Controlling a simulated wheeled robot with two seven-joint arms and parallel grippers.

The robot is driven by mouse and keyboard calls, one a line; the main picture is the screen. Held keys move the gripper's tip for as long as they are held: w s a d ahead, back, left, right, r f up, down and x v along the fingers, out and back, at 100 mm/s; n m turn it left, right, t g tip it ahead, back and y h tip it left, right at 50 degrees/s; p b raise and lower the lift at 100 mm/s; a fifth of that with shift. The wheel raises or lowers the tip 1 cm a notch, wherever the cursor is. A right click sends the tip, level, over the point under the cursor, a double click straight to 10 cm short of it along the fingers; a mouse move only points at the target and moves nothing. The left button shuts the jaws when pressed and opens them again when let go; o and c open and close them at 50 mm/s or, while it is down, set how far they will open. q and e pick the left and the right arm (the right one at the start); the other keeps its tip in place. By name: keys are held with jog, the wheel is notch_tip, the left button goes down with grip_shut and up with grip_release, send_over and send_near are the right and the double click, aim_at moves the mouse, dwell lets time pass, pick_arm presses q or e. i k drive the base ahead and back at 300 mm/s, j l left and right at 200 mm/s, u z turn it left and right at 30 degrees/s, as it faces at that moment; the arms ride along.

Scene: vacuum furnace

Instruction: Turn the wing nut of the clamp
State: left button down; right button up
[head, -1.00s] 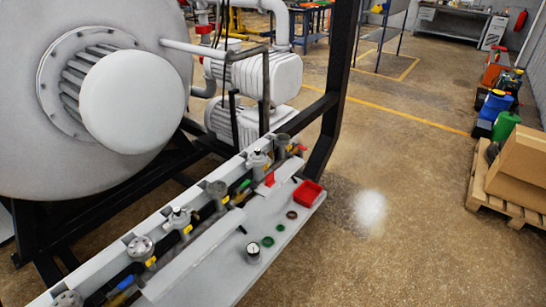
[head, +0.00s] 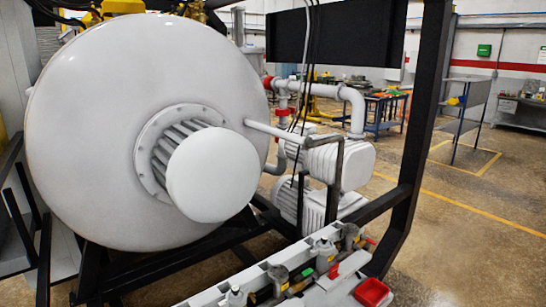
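Neither of my grippers is in view. I cannot make out a wing nut in the head view. Red fittings (head: 268,83) sit on the grey-white pipework behind the furnace, but I cannot tell whether one is the clamp. The white furnace vessel (head: 95,130) fills the left, with a round white motor cover (head: 212,172) on its front. A row of valves and fittings (head: 324,255) lies along the rail at the bottom, partly cut off by the frame edge.
A red tray (head: 372,292) sits at the bottom edge. A black frame post (head: 424,120) stands right of the white pump (head: 340,165). Open floor (head: 470,250) lies to the right. A blue workbench (head: 385,110) and a metal shelf stand (head: 467,105) are farther back.

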aim_at(316, 251)
jog(key=i+l+u, duration=0.2)
jog(key=l+u, duration=0.2)
jog(key=i+l+u, duration=0.1)
jog(key=l+u, duration=0.3)
jog(key=l, duration=0.15)
jog(key=l+u, duration=0.4)
jog(key=i+l, duration=0.05)
jog(key=l, duration=0.05)
